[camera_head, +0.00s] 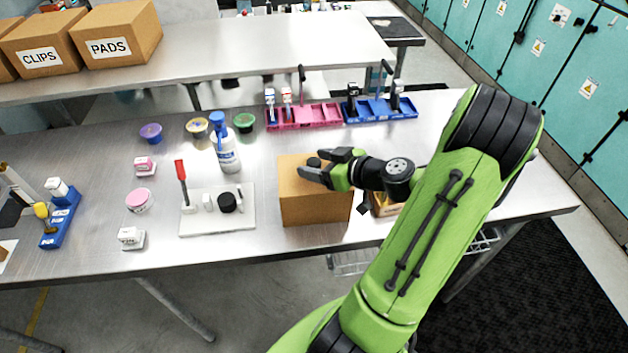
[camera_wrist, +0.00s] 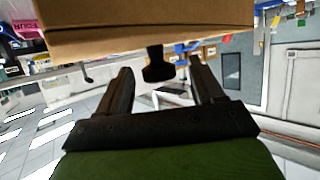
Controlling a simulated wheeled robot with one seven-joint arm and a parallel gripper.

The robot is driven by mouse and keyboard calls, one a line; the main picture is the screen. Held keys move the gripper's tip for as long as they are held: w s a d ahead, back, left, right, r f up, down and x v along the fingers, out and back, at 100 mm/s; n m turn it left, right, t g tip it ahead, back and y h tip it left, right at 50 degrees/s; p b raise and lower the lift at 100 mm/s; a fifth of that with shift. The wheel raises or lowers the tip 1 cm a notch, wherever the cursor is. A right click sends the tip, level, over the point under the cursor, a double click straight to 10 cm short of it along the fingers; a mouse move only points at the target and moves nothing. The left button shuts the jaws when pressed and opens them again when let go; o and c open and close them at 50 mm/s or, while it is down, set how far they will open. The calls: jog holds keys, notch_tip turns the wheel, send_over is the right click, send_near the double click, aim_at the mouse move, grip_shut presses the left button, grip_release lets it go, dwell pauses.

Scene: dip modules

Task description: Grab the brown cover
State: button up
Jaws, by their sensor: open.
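The brown cover (camera_head: 312,208) is a box shape standing upright on the metal table, with a dark knob (camera_head: 314,162) on top. My gripper (camera_head: 316,165) is open at the cover's top, reaching in from the right with its fingers pointing left. In the wrist view the cover (camera_wrist: 145,28) fills the upper part, seemingly upside down. The black knob (camera_wrist: 158,66) shows between the two spread fingers (camera_wrist: 161,72). I cannot tell whether the fingers touch it. What lies beneath the cover is hidden.
A white board (camera_head: 215,222) with small items lies left of the cover. A spray bottle (camera_head: 226,150) stands behind it. Pink (camera_head: 330,115) and blue (camera_head: 400,110) racks stand at the table's back. A small brown box (camera_head: 384,206) is partly hidden behind my arm.

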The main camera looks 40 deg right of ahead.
jog(key=shift+x, duration=0.8)
jog(key=shift+s, duration=0.15)
jog(key=shift+c, duration=0.5)
grip_shut()
jog(key=shift+r, duration=0.1)
